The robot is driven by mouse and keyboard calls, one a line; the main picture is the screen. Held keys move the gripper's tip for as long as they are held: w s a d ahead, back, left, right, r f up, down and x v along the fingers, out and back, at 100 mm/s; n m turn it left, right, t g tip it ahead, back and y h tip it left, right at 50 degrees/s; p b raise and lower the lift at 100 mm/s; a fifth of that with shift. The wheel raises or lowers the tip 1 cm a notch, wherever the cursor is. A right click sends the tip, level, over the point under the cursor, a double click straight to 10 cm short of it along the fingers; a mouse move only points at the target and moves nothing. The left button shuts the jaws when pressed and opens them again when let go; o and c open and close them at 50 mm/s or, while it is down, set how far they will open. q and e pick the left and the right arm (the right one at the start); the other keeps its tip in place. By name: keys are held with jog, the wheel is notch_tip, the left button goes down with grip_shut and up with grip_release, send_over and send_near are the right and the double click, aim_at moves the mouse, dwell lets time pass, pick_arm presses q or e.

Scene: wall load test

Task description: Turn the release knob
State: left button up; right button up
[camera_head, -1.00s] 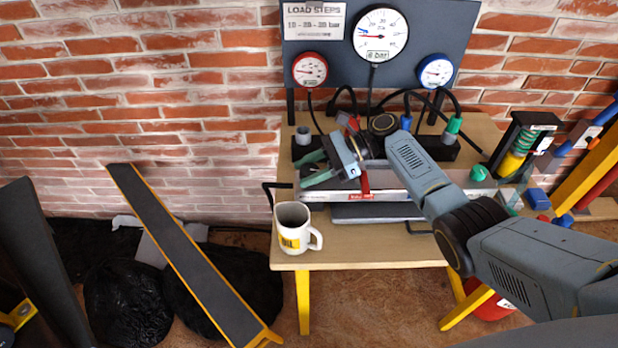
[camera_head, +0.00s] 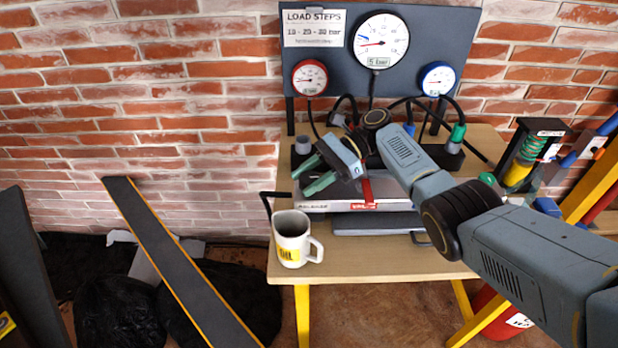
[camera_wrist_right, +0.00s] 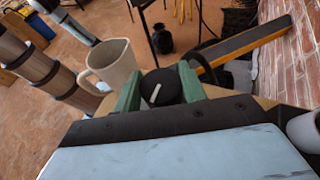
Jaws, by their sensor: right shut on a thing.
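The release knob (camera_wrist_right: 163,88) is black with a white pointer line. In the right wrist view it sits between the two green fingers of my right gripper (camera_wrist_right: 157,90), which is shut on it. In the head view my right gripper (camera_head: 308,177) points down-left over the left end of the bench unit, above the "RELEASE" label (camera_head: 314,206). The knob cannot be made out there. The large white gauge (camera_head: 380,40) stands on the dark panel, its red needle low on the left. My left gripper is out of view.
A white mug (camera_head: 292,239) stands at the bench's front left edge (camera_head: 390,273), close to my right gripper. It also shows in the right wrist view (camera_wrist_right: 113,64). Hoses (camera_head: 409,101) run behind the gripper. A spring device (camera_head: 527,155) stands to the right.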

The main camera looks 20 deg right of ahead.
aim_at(313, 176)
jog(key=o, duration=1)
jog(key=shift+f, duration=0.1)
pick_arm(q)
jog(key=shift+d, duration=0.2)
pick_arm(e)
jog(key=shift+w+d+r, duration=0.15)
jog(key=shift+d+r, duration=0.05)
jog(key=shift+d, duration=0.25)
jog(key=b+v, duration=0.1)
jog(key=v, duration=0.4)
jog(key=b+v, duration=0.5)
jog(key=v, duration=0.2)
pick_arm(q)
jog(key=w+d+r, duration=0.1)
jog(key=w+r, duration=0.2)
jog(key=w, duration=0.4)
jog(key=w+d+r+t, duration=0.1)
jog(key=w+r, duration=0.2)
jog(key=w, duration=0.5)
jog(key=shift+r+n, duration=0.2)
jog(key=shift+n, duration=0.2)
pick_arm(e)
jog(key=shift+d+r, duration=0.15)
